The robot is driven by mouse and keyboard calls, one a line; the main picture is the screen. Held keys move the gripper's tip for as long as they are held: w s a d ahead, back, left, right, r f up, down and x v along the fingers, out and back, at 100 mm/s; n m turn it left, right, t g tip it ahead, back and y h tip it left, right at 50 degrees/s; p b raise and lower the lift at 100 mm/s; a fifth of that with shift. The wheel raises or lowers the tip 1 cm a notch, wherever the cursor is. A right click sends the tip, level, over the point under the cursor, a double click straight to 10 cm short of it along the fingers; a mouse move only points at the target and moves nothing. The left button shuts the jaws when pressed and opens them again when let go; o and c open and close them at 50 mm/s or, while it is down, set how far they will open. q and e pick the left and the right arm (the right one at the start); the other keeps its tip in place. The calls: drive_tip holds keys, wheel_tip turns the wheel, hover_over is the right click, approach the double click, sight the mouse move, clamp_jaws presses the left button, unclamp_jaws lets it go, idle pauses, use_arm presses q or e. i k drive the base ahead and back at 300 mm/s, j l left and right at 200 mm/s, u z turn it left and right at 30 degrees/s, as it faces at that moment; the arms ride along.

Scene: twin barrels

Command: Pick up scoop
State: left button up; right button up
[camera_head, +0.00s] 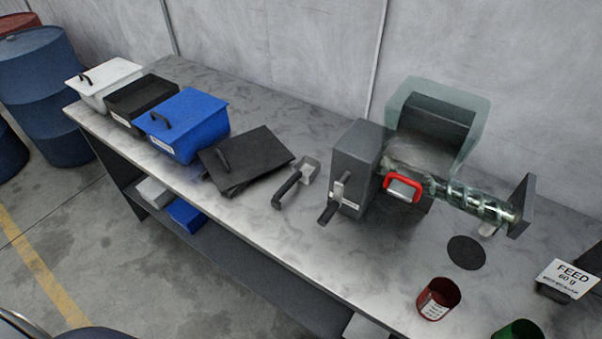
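The scoop (310,168) lies on the metal workbench (255,215), near the middle of its length. It has a small grey square cup and a dark handle (286,190) that points toward the front edge. It sits between a loose black lid (262,150) on its left and the grey machine on its right, with a small gap to each. Neither of my grippers shows in this view.
The grey machine (352,165) has a clear hopper, a red handle (403,187) and a clear screw tube. A red cup (437,298), green cup (518,330) and FEED 60 g sign (568,279) are at right.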

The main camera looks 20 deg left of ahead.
sight(307, 168)
drive_tip(key=k+j+z, duration=0.2)
drive_tip(key=j, duration=0.2)
drive_tip(key=k+j+z, duration=0.2)
drive_tip(key=j, duration=0.25)
drive_tip(key=k+j+z, duration=0.2)
drive_tip(key=j, duration=0.15)
drive_tip(key=i, duration=0.1)
